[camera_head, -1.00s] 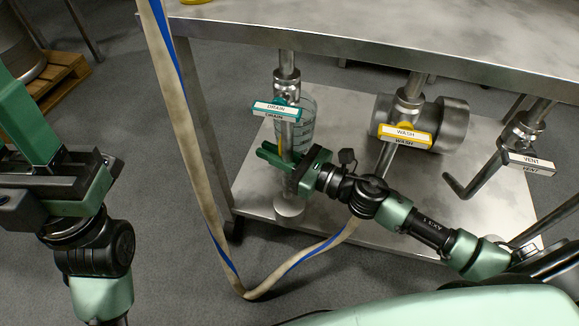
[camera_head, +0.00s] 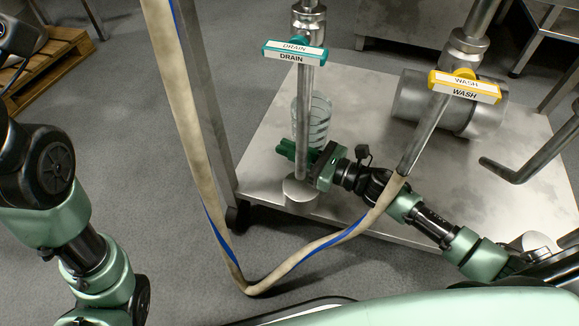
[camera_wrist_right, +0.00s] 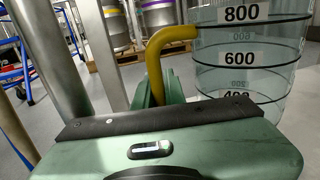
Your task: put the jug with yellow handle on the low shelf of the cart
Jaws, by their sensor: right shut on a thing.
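The clear jug (camera_head: 318,112) with ring markings shows behind the drain pipe, over the cart's low shelf (camera_head: 270,140). I cannot tell whether its base touches the shelf; its lower part is hidden by my right gripper (camera_head: 296,152). In the right wrist view the jug (camera_wrist_right: 250,65) is upright with several volume marks. Its yellow handle (camera_wrist_right: 156,62) is between the fingers of my right gripper (camera_wrist_right: 158,92), which is shut on it. My left arm is at the left edge of the head view, its gripper out of frame.
The drain valve (camera_head: 295,51) and its pipe (camera_head: 305,120) stand in front of the jug. The wash valve (camera_head: 465,86) and a steel cylinder (camera_head: 410,100) are to the right. A beige hose with a blue stripe (camera_head: 190,130) hangs at the left. Bare shelf lies between them.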

